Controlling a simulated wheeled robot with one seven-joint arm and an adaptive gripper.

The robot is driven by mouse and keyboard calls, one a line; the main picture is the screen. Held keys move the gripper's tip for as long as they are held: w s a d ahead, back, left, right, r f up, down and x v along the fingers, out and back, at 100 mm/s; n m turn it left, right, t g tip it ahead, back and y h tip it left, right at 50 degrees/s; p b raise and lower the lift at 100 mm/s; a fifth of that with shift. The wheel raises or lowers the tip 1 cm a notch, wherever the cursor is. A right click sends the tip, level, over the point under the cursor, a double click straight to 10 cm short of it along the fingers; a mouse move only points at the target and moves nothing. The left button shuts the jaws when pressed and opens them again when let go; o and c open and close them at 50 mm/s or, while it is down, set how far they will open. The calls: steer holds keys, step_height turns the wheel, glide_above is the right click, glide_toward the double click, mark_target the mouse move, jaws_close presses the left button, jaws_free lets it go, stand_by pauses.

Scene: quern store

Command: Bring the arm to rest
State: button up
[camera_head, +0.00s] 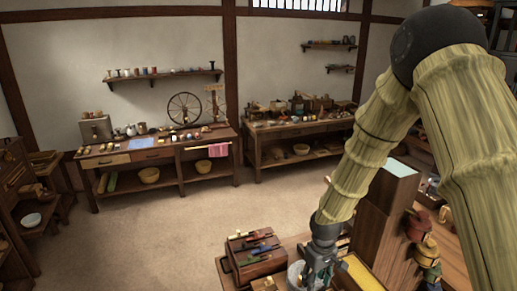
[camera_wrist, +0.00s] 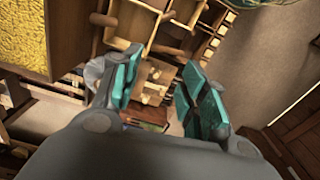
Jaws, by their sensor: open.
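My arm, with bamboo-like links, comes in from the right of the head view and bends down to my gripper (camera_head: 320,270) at the bottom middle. In the wrist view my gripper (camera_wrist: 160,95) has its two teal-padded fingers spread apart, with nothing between them. It hangs over a cluttered worktop beside a wooden box with coloured-handled items (camera_head: 258,252). A pale round container (camera_head: 295,273) stands just left of the fingers in the head view. I cannot tell whether the fingers touch anything.
A yellow panel (camera_head: 362,273) lies right of my gripper; it also shows in the wrist view (camera_wrist: 22,38). A tall wooden block (camera_head: 385,205) stands close beside my arm. Benches line the far wall, including one with a pink cloth (camera_head: 218,150). Open floor (camera_head: 160,225) lies left.

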steer(key=s+f+m+y, duration=0.1)
steer(key=s+f+m, duration=0.2)
steer(key=s+f, duration=1.4)
steer(key=s+d+f+m+h, duration=0.1)
steer(key=s+d+f, duration=0.15)
steer(key=s, duration=0.65)
steer(key=s+d+f+m, duration=0.2)
steer(key=s+d, duration=0.1)
steer(key=s, duration=0.6)
step_height(320, 180, down, 10)
steer(key=b, duration=1)
steer(key=shift+w+a+f, duration=0.15)
steer(key=shift+w+a, duration=0.1)
